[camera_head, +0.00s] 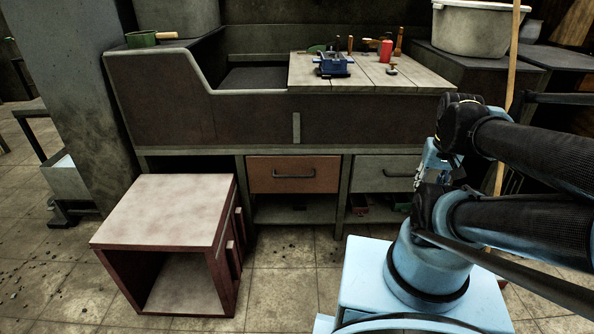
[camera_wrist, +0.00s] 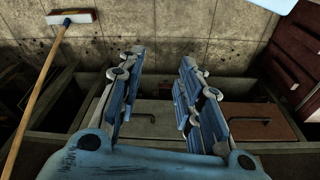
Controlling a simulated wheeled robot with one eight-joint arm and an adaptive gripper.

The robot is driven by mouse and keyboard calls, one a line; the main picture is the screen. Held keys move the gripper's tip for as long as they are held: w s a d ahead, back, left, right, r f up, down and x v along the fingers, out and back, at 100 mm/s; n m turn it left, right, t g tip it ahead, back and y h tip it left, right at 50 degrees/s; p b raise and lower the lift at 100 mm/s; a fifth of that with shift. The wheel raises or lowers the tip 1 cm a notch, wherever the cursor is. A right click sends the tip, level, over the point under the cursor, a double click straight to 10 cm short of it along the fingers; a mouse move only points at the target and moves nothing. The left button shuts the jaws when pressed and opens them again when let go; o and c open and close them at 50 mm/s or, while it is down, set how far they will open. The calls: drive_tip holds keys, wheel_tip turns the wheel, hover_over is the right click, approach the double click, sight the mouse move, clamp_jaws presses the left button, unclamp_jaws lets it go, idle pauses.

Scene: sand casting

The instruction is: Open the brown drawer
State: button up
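The brown drawer (camera_head: 292,163) is in the workbench front, left of a grey-green drawer, and looks shut. Its dark bar handle (camera_head: 294,175) runs across the front. In the wrist view the brown drawer (camera_wrist: 272,128) is at the right, beyond the right finger, with its handle (camera_wrist: 250,119) showing close to that finger. My gripper (camera_wrist: 158,62) is open, with its two blue fingers apart and nothing between them. The grey-green drawer (camera_wrist: 152,112) shows behind the gap between the fingers.
A pale-topped box stool (camera_head: 165,215) stands in front of the bench, left of the brown drawer. The grey-green drawer (camera_head: 385,165) is beside my arm. A broom (camera_wrist: 70,17) leans at the left in the wrist view. The floor before the brown drawer is clear.

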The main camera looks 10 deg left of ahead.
drive_tip(key=w+a+r+n, duration=0.6)
drive_tip(key=w+a, duration=0.1)
drive_tip(key=w, duration=0.3)
drive_tip(key=n, duration=1.5)
hover_over(292, 176)
drive_tip(key=s, duration=0.3)
wheel_tip(292, 176, down, 13)
drive_tip(key=shift+y, duration=0.3)
drive_tip(key=w+f, duration=0.1)
drive_tip(key=f, duration=0.4)
drive_tip(key=w+f, duration=0.1)
drive_tip(key=f, duration=0.5)
drive_tip(key=w+f, duration=0.1)
drive_tip(key=f, duration=0.4)
drive_tip(key=shift+f, duration=0.2)
drive_tip(key=shift+c, duration=0.3)
drive_tip(key=shift+w, duration=0.1)
clamp_jaws()
